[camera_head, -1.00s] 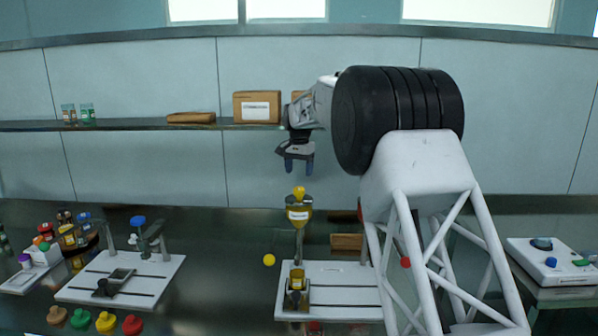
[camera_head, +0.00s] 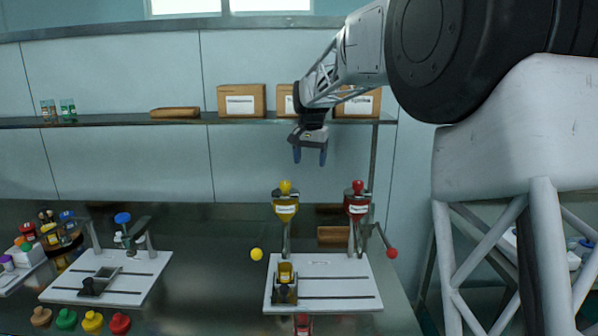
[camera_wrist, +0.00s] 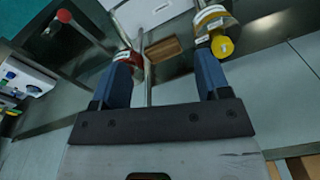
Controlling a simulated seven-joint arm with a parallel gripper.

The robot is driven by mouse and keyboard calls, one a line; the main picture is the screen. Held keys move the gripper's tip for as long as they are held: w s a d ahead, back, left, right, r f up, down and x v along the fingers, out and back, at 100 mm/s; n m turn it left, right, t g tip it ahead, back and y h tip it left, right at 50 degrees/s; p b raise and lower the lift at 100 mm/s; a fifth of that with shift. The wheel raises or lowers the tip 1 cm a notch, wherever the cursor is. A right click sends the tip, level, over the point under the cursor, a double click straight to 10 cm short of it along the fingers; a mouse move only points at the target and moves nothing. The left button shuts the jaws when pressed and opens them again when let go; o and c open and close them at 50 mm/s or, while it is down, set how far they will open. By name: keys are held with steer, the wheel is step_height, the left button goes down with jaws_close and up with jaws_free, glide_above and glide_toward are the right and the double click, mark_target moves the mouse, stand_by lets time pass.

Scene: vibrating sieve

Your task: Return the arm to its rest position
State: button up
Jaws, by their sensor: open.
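My gripper (camera_head: 310,156) is open and empty, with its fingers pointing down in front of the back wall. It hangs above the two-funnel stand and below the shelf's boxes. In the wrist view the two blue fingers (camera_wrist: 165,80) are spread apart with nothing held. Below it stand a yellow funnel (camera_head: 285,208) with a yellow knob and a red funnel (camera_head: 357,204) with a red knob, both apart from the fingers. Their white base plate (camera_head: 325,292) holds a small yellow container (camera_head: 285,272). The red funnel is partly hidden behind a finger in the wrist view.
A shelf (camera_head: 150,121) with cardboard boxes (camera_head: 241,100) runs along the back wall beside my gripper. A second white plate (camera_head: 105,288) with a blue-knobbed device stands at left. Several coloured caps (camera_head: 93,321) lie at front left. The table between the plates is mostly clear.

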steer(key=s+d+n, duration=0.1)
steer(key=s+d, duration=0.3)
steer(key=s, duration=0.6)
steer(key=s+d+t, duration=0.1)
steer(key=s+d, duration=0.2)
steer(key=s, duration=0.6)
steer(key=s+d+n, duration=0.1)
steer(key=s+d, duration=0.3)
steer(key=s, duration=0.6)
steer(key=s+d+f, duration=0.1)
steer(key=s+f, duration=0.3)
steer(key=s, duration=0.4)
steer(key=s+d+f+n, duration=0.1)
steer(key=s+f, duration=0.3)
steer(key=s, duration=0.5)
steer(key=s+d+f+t, duration=0.1)
steer(key=s+f, duration=0.3)
steer(key=s, duration=0.4)
steer(key=shift+s+d, duration=0.4)
steer(key=shift+d, duration=0.25)
